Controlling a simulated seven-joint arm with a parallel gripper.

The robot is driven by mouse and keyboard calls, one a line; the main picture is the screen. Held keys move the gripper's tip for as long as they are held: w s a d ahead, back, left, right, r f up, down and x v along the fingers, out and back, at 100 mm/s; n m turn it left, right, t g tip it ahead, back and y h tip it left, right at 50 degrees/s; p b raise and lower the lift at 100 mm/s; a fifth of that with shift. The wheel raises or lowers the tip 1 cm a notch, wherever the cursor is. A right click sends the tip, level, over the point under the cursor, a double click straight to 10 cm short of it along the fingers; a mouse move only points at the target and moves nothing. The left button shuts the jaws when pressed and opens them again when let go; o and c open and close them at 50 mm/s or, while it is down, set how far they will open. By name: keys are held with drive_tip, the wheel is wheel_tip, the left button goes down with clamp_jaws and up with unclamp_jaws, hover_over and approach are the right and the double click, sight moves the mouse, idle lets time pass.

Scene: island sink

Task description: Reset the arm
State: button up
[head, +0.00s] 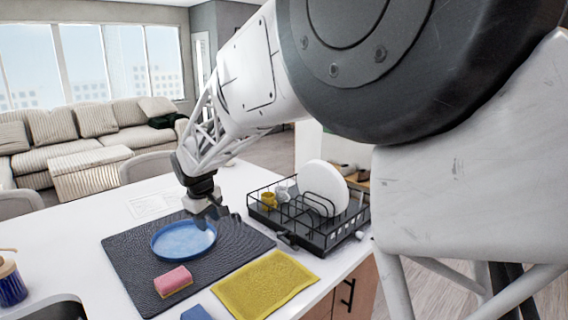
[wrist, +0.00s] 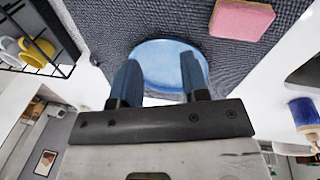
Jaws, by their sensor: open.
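My gripper (head: 207,212) hangs from my arm above the back right part of a dark mat, near the right rim of a blue plate. In the wrist view my gripper (wrist: 157,75) shows two blue-grey fingers, spread apart with nothing held between them. The blue plate (head: 183,240) lies on the dark textured mat (head: 125,262); in the wrist view the plate (wrist: 172,62) appears beyond and between the fingers. I cannot tell whether a fingertip touches the plate.
A pink sponge (head: 173,281) lies on the mat. A yellow cloth (head: 265,285) lies in front. A black dish rack (head: 325,238) with a white plate (head: 323,188) and yellow cup (head: 268,201) stands at right. A blue brush (head: 11,287) and sink edge (head: 50,308) are at left.

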drive_tip(key=s+d+r+m, duration=0.35)
drive_tip(key=s+d, duration=0.45)
drive_tip(key=d, duration=0.5)
drive_tip(key=s+d+r+m, duration=0.35)
drive_tip(key=s+d, duration=0.45)
drive_tip(key=d, duration=0.6)
drive_tip(key=s+d+f+m, duration=0.2)
drive_tip(key=s+d, duration=0.4)
drive_tip(key=s, duration=0.5)
drive_tip(key=s+d+f+m, duration=0.2)
drive_tip(key=s+d, duration=0.5)
drive_tip(key=s, duration=0.4)
drive_tip(key=shift+s+f+m, duration=0.2)
drive_tip(key=shift+s+m, duration=0.05)
drive_tip(key=shift+m, duration=0.05)
